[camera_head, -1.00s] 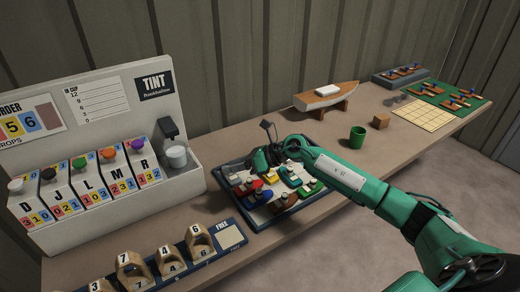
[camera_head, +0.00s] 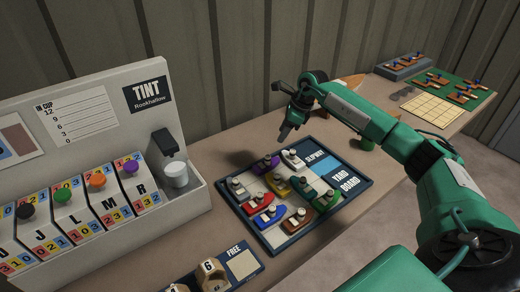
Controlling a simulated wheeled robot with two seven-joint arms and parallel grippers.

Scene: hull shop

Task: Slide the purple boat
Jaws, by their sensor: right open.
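The purple boat (camera_head: 265,164) is a small piece with a grey knob, near the far left edge of the yard board (camera_head: 335,210). Other small boats share the board: a white one (camera_head: 293,159), a yellow one (camera_head: 280,184), a red one (camera_head: 264,215), a blue one (camera_head: 269,218), a brown one (camera_head: 297,221) and a teal one (camera_head: 303,184). My right gripper (camera_head: 287,132) is open and empty, above and beyond the board's far edge, apart from the boats. My left gripper is not in view.
The tint dispenser (camera_head: 190,200) with a cup stands left of the board. A numbered rack (camera_head: 243,264) sits in front.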

